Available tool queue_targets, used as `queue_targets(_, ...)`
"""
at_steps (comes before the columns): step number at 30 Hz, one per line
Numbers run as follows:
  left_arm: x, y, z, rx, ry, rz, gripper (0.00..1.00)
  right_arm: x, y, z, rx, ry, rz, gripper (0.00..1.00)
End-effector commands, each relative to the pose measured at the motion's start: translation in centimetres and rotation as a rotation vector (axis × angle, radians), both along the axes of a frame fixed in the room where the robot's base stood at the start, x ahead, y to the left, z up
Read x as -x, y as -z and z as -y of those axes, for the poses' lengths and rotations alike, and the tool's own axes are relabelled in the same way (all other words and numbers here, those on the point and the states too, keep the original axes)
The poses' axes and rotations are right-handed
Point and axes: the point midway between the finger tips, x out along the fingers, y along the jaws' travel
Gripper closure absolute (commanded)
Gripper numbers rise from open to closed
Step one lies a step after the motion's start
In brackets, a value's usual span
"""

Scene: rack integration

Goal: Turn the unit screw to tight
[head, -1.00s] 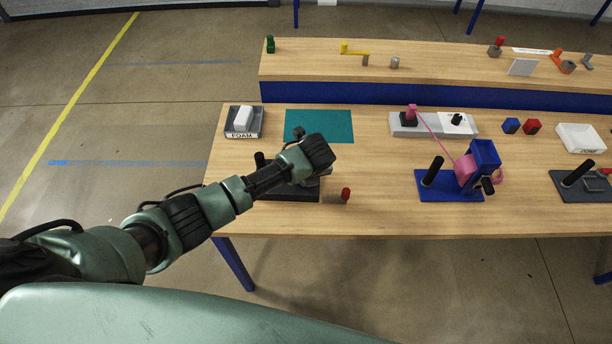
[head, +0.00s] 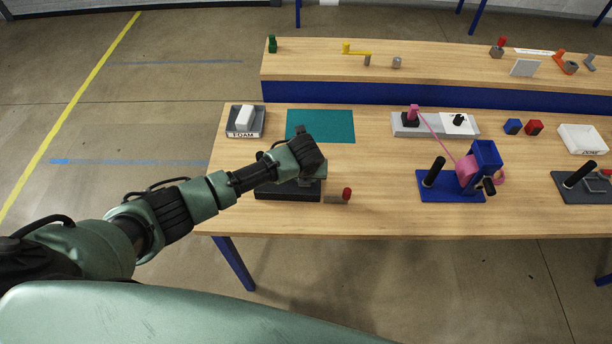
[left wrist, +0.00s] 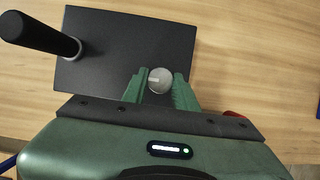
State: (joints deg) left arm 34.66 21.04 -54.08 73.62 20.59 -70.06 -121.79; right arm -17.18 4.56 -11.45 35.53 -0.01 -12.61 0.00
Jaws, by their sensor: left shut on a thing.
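The unit is a dark grey block (head: 290,193) at the left front of the table. In the left wrist view it is a dark plate (left wrist: 105,60) with a black upright handle (left wrist: 40,35) at its left. The unit screw (left wrist: 160,80) is a round grey head with a light slot mark, near the plate's right side. My left gripper (left wrist: 161,88) has its green fingers on either side of the screw head, shut on it. In the head view my left gripper (head: 306,172) is over the unit and hides its screw. My right gripper is not in view.
A grey piece with a red knob (head: 347,194) lies just right of the unit.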

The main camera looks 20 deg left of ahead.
Motion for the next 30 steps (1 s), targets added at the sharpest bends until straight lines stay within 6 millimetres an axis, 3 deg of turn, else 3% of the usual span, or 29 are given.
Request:
queue_targets(2, 0.0, 0.0, 0.0, -0.001, -0.001, 0.0, 1.0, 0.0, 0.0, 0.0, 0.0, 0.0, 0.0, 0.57)
queue_targets(3, 0.0, 0.0, -0.1, -0.001, -0.001, 0.0, 0.61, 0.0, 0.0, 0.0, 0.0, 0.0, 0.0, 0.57)
queue_targets(5, 0.0, 0.0, 0.0, -0.001, -0.001, 0.0, 0.5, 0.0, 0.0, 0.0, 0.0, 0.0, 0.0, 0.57)
queue_targets(17, 0.1, -0.5, 0.0, 0.001, -0.001, 0.002, 0.5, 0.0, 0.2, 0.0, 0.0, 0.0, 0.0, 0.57)
queue_targets(30, 2.4, -6.3, 0.6, 0.0, 0.0, 0.003, 0.5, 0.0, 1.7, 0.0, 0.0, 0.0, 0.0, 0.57)
